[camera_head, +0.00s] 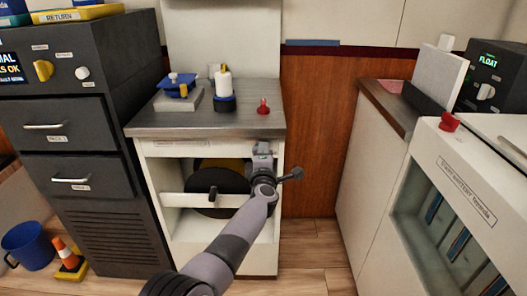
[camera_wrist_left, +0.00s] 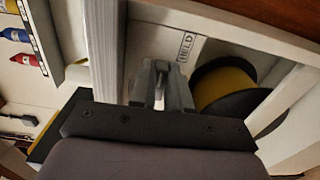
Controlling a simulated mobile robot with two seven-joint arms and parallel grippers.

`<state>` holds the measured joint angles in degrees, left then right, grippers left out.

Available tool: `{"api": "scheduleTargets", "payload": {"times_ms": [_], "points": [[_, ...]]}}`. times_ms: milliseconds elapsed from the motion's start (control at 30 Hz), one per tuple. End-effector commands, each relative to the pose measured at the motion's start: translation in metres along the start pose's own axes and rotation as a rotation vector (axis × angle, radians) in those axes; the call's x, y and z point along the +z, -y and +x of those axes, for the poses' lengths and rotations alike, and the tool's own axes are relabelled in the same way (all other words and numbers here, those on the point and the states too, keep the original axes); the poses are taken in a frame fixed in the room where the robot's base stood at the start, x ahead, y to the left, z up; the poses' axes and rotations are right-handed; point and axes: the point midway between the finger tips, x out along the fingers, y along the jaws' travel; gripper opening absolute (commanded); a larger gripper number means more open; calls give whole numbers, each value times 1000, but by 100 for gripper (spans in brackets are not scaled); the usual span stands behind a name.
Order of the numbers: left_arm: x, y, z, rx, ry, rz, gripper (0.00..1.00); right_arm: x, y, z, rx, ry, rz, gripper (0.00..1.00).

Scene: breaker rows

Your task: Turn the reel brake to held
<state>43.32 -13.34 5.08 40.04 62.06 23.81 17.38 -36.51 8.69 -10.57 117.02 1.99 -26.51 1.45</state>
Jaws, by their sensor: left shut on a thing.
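My left gripper (camera_head: 263,153) is at the upper right of the white cabinet's front, under the metal counter. It also shows in the left wrist view (camera_wrist_left: 160,72), its grey fingers close together and shut on the reel brake, which they mostly hide. A label reading HELD (camera_wrist_left: 187,47) is on the white panel just beyond the fingertips. The reel, black with a yellow winding, sits in the cabinet opening (camera_head: 230,176) and beside the fingers in the wrist view (camera_wrist_left: 222,90). I cannot read the brake's exact angle. My right gripper is not in view.
A white bar (camera_head: 182,199) with a black knob (camera_head: 213,190) crosses the opening. The metal counter (camera_head: 150,124) above carries a white cylinder (camera_head: 224,86), a blue-and-yellow item and a red piece (camera_head: 263,106). A dark drawer cabinet (camera_head: 70,138) stands left; wood panelling and floor lie right.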

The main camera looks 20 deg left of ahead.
Motion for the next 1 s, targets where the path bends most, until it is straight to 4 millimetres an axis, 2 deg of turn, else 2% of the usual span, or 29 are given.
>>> {"api": "scheduleTargets", "payload": {"times_ms": [600, 633, 700, 1000], "points": [[-2, 0, 0, 1, -4, 43, 0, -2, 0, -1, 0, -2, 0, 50], [-2, 0, 0, 2, -4, 43, 23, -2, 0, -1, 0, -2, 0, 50], [-2, 0, 0, 1, -4, 43, 43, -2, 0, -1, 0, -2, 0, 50], [-1, 0, 0, 0, -2, 40, 43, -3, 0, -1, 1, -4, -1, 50]]}}
